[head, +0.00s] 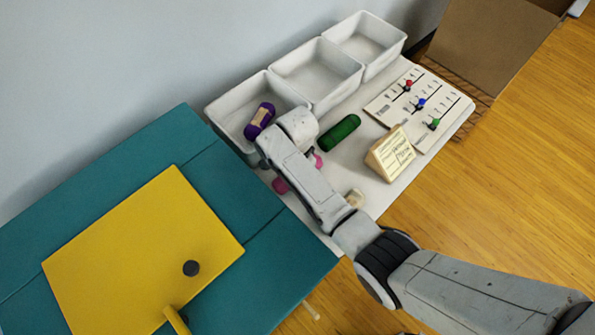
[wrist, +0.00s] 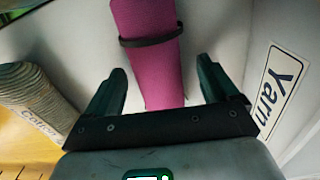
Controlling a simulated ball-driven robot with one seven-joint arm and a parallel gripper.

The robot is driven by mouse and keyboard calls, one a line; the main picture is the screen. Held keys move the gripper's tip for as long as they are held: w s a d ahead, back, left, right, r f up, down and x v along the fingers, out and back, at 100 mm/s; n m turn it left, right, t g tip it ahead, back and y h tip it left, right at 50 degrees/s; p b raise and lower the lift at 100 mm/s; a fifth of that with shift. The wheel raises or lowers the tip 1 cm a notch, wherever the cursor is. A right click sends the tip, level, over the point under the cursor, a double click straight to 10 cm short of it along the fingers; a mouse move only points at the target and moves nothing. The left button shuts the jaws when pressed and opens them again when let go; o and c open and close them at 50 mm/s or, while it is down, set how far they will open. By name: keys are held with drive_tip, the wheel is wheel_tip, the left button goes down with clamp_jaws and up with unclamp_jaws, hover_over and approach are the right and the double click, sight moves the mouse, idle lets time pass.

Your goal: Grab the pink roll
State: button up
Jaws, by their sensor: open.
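The pink roll (wrist: 150,55), with a dark band around it, runs between the two fingers of my gripper (wrist: 162,75) in the wrist view. The fingers are open, one on each side of it; I cannot tell whether either touches it. In the head view, pink shows on both sides of my arm: one end of the roll (head: 280,185) at the left and a smaller bit at the right. My arm hides the middle of the roll and my gripper there.
A green roll (head: 340,133) and a wooden block sign (head: 390,153) lie right of my arm. A beige roll (head: 355,198) is close beside it. A purple roll (head: 259,120) lies in the left white bin (head: 222,112). A slider board (head: 420,103) is at the right.

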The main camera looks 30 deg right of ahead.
drive_tip(key=shift+c, duration=0.2)
drive_tip(key=c, duration=1.1)
